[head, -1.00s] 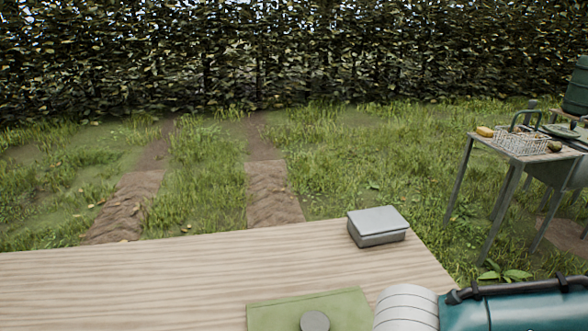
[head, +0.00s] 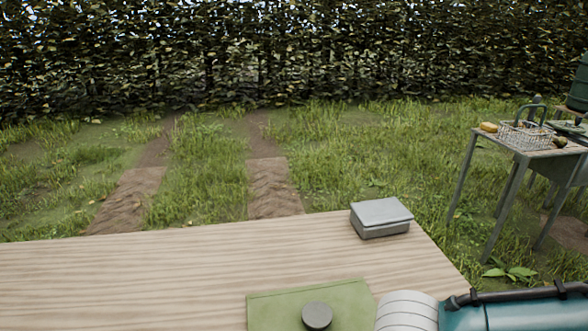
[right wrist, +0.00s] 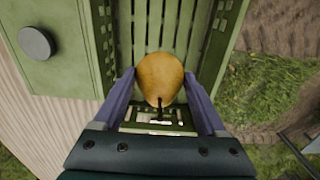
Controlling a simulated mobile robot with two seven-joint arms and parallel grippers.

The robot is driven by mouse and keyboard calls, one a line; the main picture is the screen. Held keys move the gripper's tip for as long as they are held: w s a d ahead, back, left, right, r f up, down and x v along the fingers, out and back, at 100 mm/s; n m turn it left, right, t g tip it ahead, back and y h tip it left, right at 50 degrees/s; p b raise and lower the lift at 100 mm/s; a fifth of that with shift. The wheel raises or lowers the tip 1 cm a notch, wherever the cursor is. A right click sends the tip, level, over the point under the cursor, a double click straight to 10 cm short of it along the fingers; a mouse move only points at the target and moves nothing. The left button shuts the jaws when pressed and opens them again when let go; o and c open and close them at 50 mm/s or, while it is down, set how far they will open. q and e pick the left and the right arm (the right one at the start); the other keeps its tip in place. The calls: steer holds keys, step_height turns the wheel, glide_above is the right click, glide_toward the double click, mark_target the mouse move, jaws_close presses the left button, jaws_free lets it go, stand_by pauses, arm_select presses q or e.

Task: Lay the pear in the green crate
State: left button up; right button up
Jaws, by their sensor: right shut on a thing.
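In the right wrist view, a yellow-brown pear (right wrist: 160,82) with a dark stem sits between the two purple fingers of my right gripper (right wrist: 159,76). The gripper is shut on it. Behind the pear is the green crate (right wrist: 223,45), with its slatted floor and a side wall in view. The pear overlaps the slats in the picture; I cannot tell how high above them it is. The pear and gripper hide part of the crate. The head view shows neither the pear nor the right fingers. My left gripper is in neither current view.
A green panel (head: 268,309) with a round grey knob (head: 317,316) lies on the wooden table (head: 120,280). A grey lidded box (head: 381,218) stands near the table's back right corner. Farther right, a side table holds a white basket (head: 526,136). The table's left is clear.

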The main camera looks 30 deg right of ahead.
steer(key=shift+f+b, duration=1.4)
steer(key=shift+f, duration=0.35)
steer(key=shift+f+b, duration=0.45)
steer(key=shift+f, duration=0.05)
steer(key=shift+f+b, duration=0.6)
steer(key=shift+f, duration=0.1)
steer(key=shift+f+b, duration=0.55)
steer(key=shift+f, duration=0.1)
steer(key=shift+f+b, duration=0.55)
steer(key=shift+f, duration=0.1)
steer(key=shift+f+b, duration=0.45)
steer(key=shift+f, duration=0.05)
